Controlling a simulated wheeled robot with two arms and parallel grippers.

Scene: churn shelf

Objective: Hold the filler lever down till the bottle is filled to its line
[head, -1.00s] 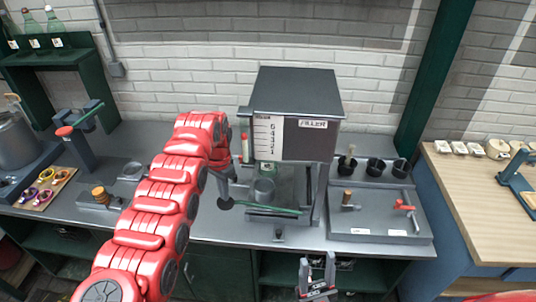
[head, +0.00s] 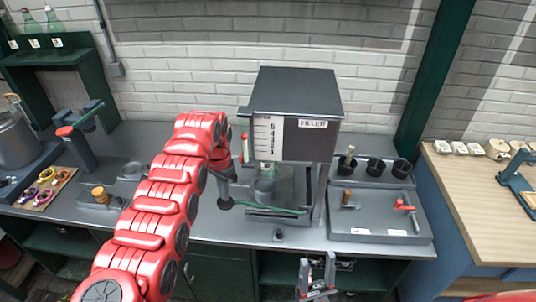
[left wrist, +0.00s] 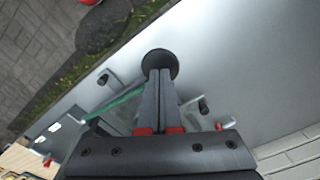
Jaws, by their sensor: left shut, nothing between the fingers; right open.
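The filler (head: 322,144) is a dark grey box with a white numbered scale (head: 268,137) on its front left. Its green lever (head: 275,210) runs across the front below the box and ends in a round black knob (head: 225,204). The knob also shows in the left wrist view (left wrist: 160,62). My left gripper (head: 227,194) is shut and empty, its fingertips at the knob, seemingly touching it. A greenish bottle (head: 268,170) stands under the filler, mostly hidden by a grey cylinder; its line and fill level cannot be read. My right gripper (head: 317,270) is open and empty below the bench's front edge.
Black cups (head: 375,167) and a grey fixture with a red handle (head: 404,206) stand right of the filler. A press with a red knob (head: 75,142) and a tray of coloured rings (head: 45,188) are at the left. A wooden table (head: 470,200) is far right.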

